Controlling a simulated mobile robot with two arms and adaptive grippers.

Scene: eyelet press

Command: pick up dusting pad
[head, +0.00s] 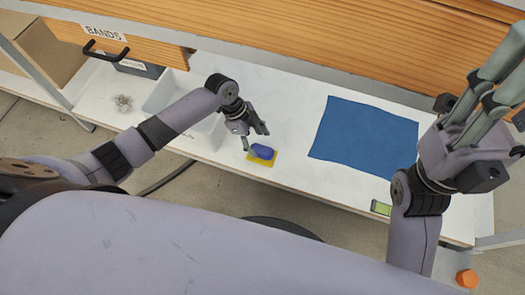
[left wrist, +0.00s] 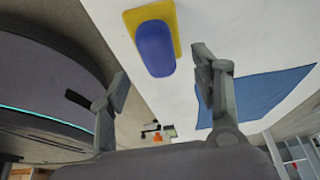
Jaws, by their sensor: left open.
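The dusting pad is a blue rounded block (head: 262,151) on a yellow base (head: 260,162), lying on the white bench top. My left gripper (head: 255,138) is just behind and left of it, above the bench, with its fingers apart and empty. In the left wrist view the blue part (left wrist: 156,49) and the yellow part (left wrist: 173,14) lie beyond the gap between the fingertips (left wrist: 160,72). I see no contact. My right gripper (head: 480,115) is raised at the right of the head view, away from the pad; its fingers look apart with nothing between them.
A blue cloth (head: 362,135) lies flat on the bench right of the pad. A small green-and-dark item (head: 381,208) sits near the front edge. A white tray (head: 170,95) is at the left, below a wooden drawer marked BANDS (head: 110,36). Bare bench surrounds the pad.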

